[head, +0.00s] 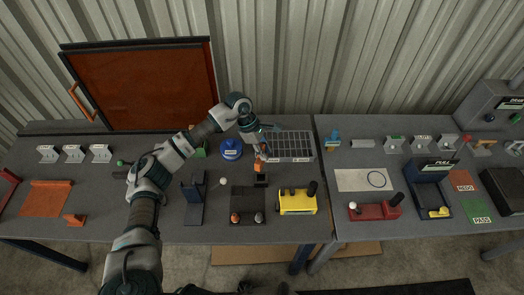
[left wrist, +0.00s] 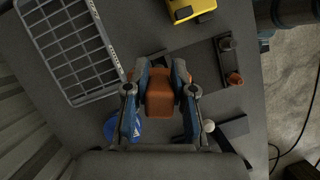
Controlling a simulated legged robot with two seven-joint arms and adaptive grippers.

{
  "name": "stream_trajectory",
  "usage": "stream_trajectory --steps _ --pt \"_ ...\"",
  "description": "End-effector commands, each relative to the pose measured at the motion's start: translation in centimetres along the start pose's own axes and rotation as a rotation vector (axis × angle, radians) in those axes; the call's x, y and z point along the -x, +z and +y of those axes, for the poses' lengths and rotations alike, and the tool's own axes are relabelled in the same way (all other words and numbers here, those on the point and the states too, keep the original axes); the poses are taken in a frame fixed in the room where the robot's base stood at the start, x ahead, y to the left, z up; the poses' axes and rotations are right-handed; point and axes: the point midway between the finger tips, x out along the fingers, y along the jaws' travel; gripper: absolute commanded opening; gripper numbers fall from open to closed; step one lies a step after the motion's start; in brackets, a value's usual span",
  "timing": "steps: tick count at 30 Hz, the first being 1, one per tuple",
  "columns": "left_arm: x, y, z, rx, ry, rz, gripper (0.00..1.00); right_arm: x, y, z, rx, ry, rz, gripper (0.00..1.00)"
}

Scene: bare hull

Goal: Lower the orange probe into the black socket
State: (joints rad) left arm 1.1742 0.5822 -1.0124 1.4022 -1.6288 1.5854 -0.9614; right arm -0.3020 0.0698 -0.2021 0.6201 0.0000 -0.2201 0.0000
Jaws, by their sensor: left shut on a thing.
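My left gripper (head: 260,153) is shut on the orange probe (head: 259,166), which hangs below the fingers. The left wrist view shows the orange probe (left wrist: 160,92) between the two fingers of the left gripper (left wrist: 160,78). The black socket (head: 262,180) is a small dark block at the far right corner of a black plate (head: 247,203). The probe's lower end shows just above and slightly left of the socket in the head view; I cannot tell whether they touch. In the wrist view the probe and fingers hide most of the socket. My right gripper is not in view.
A grey wire basket (head: 290,146) stands behind the socket. A yellow block (head: 296,202) is close on its right. Orange and grey knobs stand at the plate's front. A blue round container (head: 231,149) and dark blue stand (head: 193,197) are to the left.

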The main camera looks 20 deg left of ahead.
Motion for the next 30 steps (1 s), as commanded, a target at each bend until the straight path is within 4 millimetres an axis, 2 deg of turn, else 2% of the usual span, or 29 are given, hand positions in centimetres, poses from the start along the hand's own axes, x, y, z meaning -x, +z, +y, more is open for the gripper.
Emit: stream_trajectory --steps 5,12,17,25,30 --pt "-0.5 -0.4 -0.1 0.001 -0.001 -0.004 0.00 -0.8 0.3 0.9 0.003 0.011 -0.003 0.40" --pt "-2.2 -1.4 -0.1 0.000 0.000 -0.005 0.00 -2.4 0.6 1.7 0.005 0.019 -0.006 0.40" --pt "-3.5 -1.9 -0.1 0.000 0.000 -0.004 0.00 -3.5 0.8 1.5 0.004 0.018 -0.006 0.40" --pt "-5.8 -2.7 -0.1 0.000 0.000 -0.003 0.00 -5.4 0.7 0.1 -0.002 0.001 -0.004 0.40" --pt "-7.1 -3.3 -0.1 0.000 -0.001 -0.003 0.00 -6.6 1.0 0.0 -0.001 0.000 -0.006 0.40"
